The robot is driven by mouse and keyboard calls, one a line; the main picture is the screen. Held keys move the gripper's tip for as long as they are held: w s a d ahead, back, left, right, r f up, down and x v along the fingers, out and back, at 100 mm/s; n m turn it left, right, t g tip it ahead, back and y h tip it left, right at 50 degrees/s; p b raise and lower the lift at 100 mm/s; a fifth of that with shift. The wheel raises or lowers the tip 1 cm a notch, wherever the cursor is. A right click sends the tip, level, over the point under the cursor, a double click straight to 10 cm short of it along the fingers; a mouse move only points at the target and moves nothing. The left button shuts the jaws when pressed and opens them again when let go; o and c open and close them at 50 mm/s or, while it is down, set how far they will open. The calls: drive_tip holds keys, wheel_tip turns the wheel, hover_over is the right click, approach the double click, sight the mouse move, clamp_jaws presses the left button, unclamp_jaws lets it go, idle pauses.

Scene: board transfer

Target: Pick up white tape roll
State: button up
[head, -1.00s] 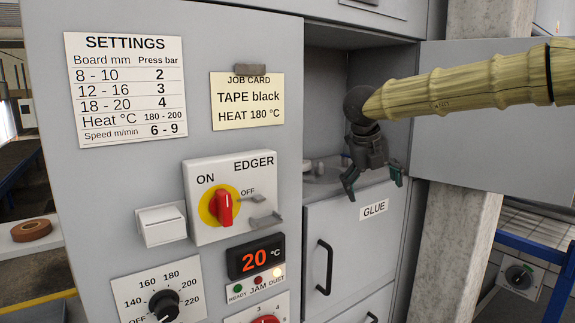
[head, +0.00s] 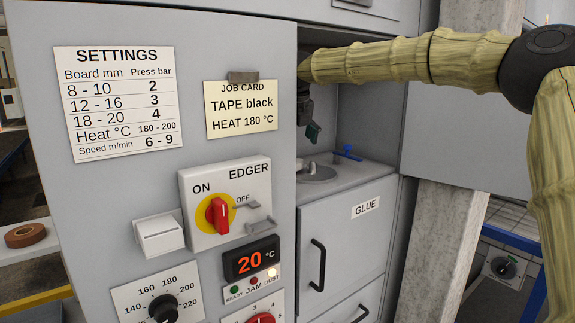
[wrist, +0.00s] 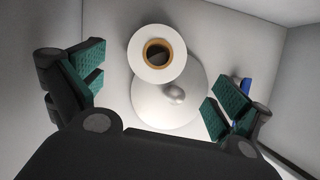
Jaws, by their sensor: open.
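The white tape roll (wrist: 138,55) shows in the wrist view, upper middle, as a white ring with an orange-brown core around a dark hole. It overlaps a larger pale disc (wrist: 150,105) with a rounded knob. My gripper (wrist: 157,96) is open and empty, its green-padded fingers wide apart at left and right, with the roll ahead and a little above the middle between them. In the head view my gripper (head: 313,131) hangs in the cabinet recess, mostly hidden by the front panel. The roll is hidden there; part of the grey disc (head: 318,173) shows.
Recess walls stand close on both sides. A blue knob (head: 347,150) stands behind the disc and shows at right in the wrist view (wrist: 245,88). A brown roll (head: 25,235) lies on a side table at far left.

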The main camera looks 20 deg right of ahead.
drive_tip(key=x, duration=0.2)
drive_tip(key=p+x, duration=0.1)
drive_tip(key=x, duration=0.1)
drive_tip(key=p+x, duration=0.1)
drive_tip(key=x, duration=0.1)
drive_tip(key=shift+w+a+f, duration=0.1)
drive_tip(key=shift+w+a, duration=0.15)
drive_tip(key=shift+w, duration=0.1)
drive_tip(key=shift+d+f, duration=0.15)
drive_tip(key=shift+f, duration=0.1)
drive_tip(key=c, duration=1.1)
drive_tip(key=shift+c, duration=0.2)
